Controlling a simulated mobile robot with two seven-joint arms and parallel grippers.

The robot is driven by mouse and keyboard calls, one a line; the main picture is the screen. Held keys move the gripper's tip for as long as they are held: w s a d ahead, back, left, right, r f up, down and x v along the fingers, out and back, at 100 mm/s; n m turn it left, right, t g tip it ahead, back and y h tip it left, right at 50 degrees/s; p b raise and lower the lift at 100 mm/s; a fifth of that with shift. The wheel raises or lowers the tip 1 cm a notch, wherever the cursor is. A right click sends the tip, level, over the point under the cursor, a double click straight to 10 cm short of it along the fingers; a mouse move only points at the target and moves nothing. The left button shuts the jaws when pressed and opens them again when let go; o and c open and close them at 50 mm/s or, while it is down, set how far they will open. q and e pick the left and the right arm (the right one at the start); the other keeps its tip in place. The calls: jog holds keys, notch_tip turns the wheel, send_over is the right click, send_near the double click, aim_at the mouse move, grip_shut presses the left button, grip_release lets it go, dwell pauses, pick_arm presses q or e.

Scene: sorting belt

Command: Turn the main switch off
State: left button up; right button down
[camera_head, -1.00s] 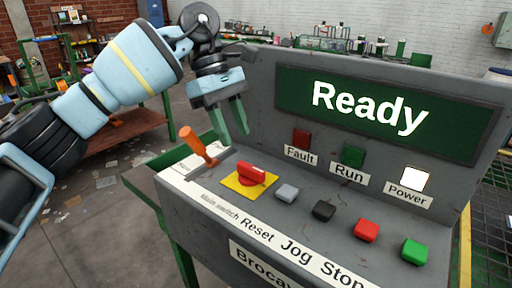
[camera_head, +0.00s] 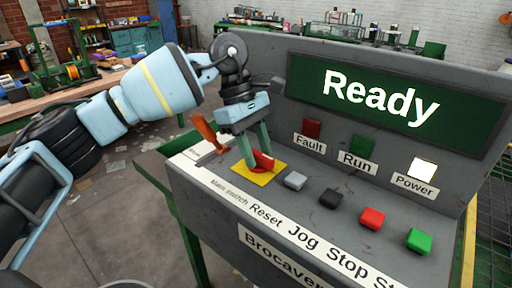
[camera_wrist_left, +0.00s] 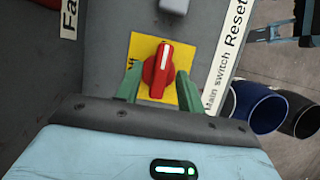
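The main switch is a red rotary knob (camera_head: 264,162) on a yellow plate (camera_head: 268,177), at the left end of the grey console's button row. In the left wrist view the red knob (camera_wrist_left: 158,72) shows a white line along its grip, pointing away from my gripper and slightly right. My left gripper (camera_head: 257,157) is at the knob, fingers pointing down. In the left wrist view its green fingers (camera_wrist_left: 157,85) stand apart on either side of the knob, with yellow plate visible in the gaps. My right gripper is not in view.
An orange-handled lever (camera_head: 208,132) stands just left of the switch. Grey (camera_head: 294,180), black (camera_head: 330,198), red (camera_head: 372,218) and green (camera_head: 419,240) buttons run to the right. The screen (camera_head: 385,97) reads "Ready" and the Power lamp (camera_head: 422,168) is lit white.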

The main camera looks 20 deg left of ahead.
pick_arm(q)
jog(key=c, duration=0.7)
grip_shut()
